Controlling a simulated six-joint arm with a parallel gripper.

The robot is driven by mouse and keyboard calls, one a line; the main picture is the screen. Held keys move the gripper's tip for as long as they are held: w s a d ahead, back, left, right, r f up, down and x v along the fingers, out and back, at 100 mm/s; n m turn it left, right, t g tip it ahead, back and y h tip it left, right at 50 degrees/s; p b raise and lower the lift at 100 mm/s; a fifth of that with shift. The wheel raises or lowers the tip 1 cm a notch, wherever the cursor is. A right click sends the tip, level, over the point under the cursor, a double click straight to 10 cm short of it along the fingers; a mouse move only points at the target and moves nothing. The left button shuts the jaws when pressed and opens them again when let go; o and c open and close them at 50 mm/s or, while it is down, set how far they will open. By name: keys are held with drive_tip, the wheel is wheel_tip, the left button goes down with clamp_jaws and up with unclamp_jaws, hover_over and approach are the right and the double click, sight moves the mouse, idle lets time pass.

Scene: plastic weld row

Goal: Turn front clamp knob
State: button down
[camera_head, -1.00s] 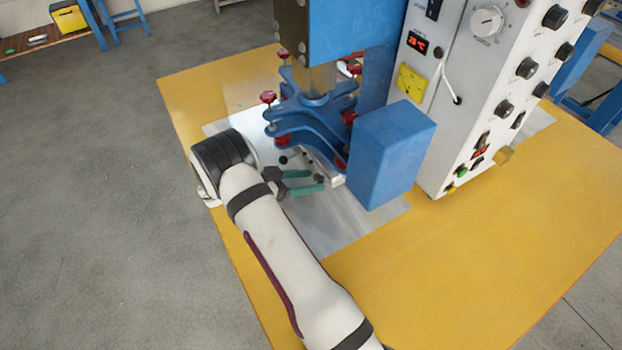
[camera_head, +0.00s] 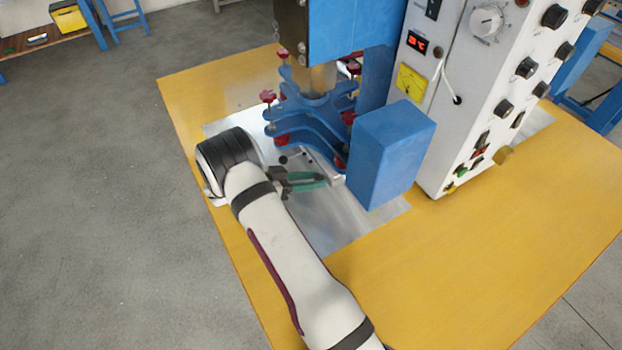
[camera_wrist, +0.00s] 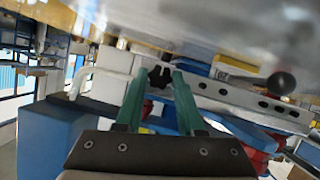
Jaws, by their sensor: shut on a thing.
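My gripper (camera_head: 326,180) has two teal fingers and sits low in front of the blue press frame. In the wrist view its fingertips (camera_wrist: 160,80) are on both sides of a small black lobed knob (camera_wrist: 160,76), and the gripper is shut on it. This knob is at the end of a metal bar (camera_head: 338,180) in the head view, where the fingers mostly hide it. Another black ball knob (camera_wrist: 281,83) shows to the right in the wrist view, apart from the fingers.
The blue spider-shaped press head (camera_head: 310,110) carries red knobs (camera_head: 268,97) and stands just behind my gripper. A blue block (camera_head: 390,155) is close on the right, before the white control cabinet (camera_head: 445,110). The yellow table (camera_head: 480,240) is clear in front.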

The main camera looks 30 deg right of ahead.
drive_tip(key=n+g, duration=0.2)
drive_tip(key=n, duration=0.1)
drive_tip(key=shift+w+f, duration=0.1)
drive_tip(key=shift+w, duration=0.05)
drive_tip(key=n+g+h, duration=0.1)
drive_tip(key=n, duration=0.1)
drive_tip(key=shift+w+a+f+n+g, duration=0.1)
drive_tip(key=shift+n+g, duration=0.3)
drive_tip(key=n+g+h, duration=0.1)
drive_tip(key=n, duration=0.2)
drive_tip(key=shift+f+n, duration=0.1)
drive_tip(key=shift+n, duration=0.2)
drive_tip(key=shift+w+f+n+g+h, duration=0.1)
drive_tip(key=shift+n+g+h, duration=0.25)
drive_tip(key=shift+n, duration=0.65)
drive_tip(key=shift+n+g+h, duration=0.15)
drive_tip(key=shift+n+h, duration=0.3)
drive_tip(key=shift+n, duration=0.55)
drive_tip(key=c, duration=0.5)
unclamp_jaws()
